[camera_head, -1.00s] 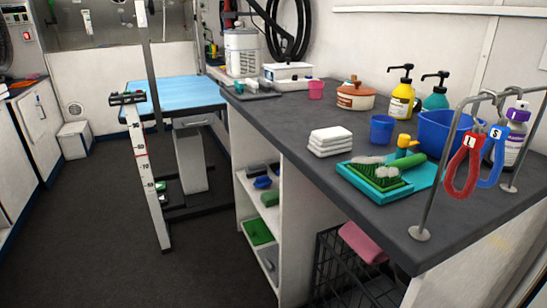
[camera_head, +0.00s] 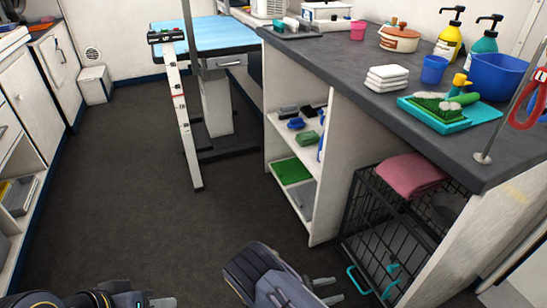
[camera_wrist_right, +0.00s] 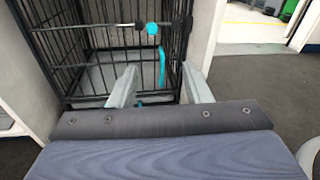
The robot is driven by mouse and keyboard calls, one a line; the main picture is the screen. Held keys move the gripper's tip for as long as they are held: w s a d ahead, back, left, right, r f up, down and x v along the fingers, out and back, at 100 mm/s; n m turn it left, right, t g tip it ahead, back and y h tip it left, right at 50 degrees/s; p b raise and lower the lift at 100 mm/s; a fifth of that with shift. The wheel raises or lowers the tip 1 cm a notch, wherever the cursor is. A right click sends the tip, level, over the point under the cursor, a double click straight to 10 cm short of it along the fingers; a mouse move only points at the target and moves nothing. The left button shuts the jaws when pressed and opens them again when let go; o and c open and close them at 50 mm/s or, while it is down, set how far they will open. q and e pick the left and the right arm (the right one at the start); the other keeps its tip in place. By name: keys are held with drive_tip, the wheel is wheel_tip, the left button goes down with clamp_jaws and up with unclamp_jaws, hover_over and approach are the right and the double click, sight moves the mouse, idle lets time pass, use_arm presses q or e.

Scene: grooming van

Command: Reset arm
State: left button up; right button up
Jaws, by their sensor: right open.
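My right gripper (camera_head: 328,289) is at the bottom centre of the head view, low over the dark floor and left of the wire crate. Its two pale fingers are apart with nothing between them. They also show in the right wrist view (camera_wrist_right: 160,72), pointing toward the crate's black bars. My left arm's dark end comes in at the bottom left of the head view. Only a pale tip of the left gripper (camera_head: 162,302) shows at the lower edge, so its opening is hidden.
The black wire crate (camera_head: 362,232) with teal latches stands under the grey counter (camera_head: 340,70); a pink towel (camera_head: 411,174) lies on top. Open shelves (camera_head: 318,190) are beside it. A blue-topped grooming table (camera_head: 200,38) stands behind. The floor (camera_head: 130,190) at left centre is clear.

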drive_tip(key=s+d+r+m+y, duration=0.1)
drive_tip(key=s+r+m+y, duration=0.6)
drive_tip(key=r, duration=0.4)
drive_tip(key=s+d+r+m+t+y, duration=0.1)
drive_tip(key=s+d+r+m+y, duration=0.1)
drive_tip(key=s+r+m+y, duration=0.55)
drive_tip(key=s+d+r+m+y, duration=0.1)
drive_tip(key=s+r+m+y, duration=0.4)
drive_tip(key=r+m, duration=0.6)
wheel_tip(320, 180, up, 35)
drive_tip(key=w+n+p, duration=0.1)
drive_tip(key=n+p, duration=0.1)
drive_tip(key=p, duration=3.1)
drive_tip(key=shift+w+r+y, duration=0.15)
drive_tip(key=shift+w+y, duration=0.05)
drive_tip(key=shift+y, duration=0.25)
